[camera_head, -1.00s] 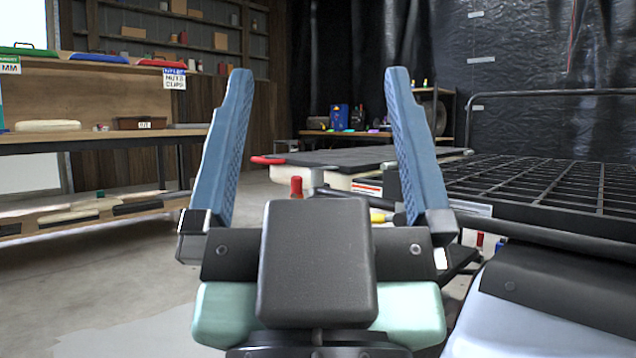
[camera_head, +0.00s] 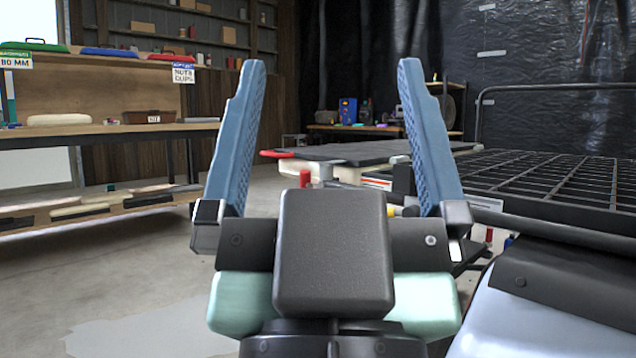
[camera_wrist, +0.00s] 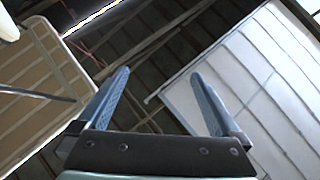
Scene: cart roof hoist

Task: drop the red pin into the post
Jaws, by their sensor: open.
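My gripper (camera_head: 331,66) is open and empty, with its two blue fingers upright and wide apart. It also shows open in the wrist view (camera_wrist: 160,75), against the roof. A red upright pin (camera_head: 305,178) stands low beyond my gripper, and my gripper's dark body hides its lower part. Another small red upright piece (camera_head: 489,235) shows at the right, below the rack's edge. A short grey upright part (camera_head: 322,173) is beside the first red pin; I cannot tell whether it is the post. The wrist view shows no pin.
A flat dark-topped cart (camera_head: 370,152) with a red handle (camera_head: 277,153) stands beyond my gripper. A black grid rack (camera_head: 560,180) fills the right. A wooden workbench (camera_head: 100,130) is at the left, with bare concrete floor (camera_head: 150,260) before it.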

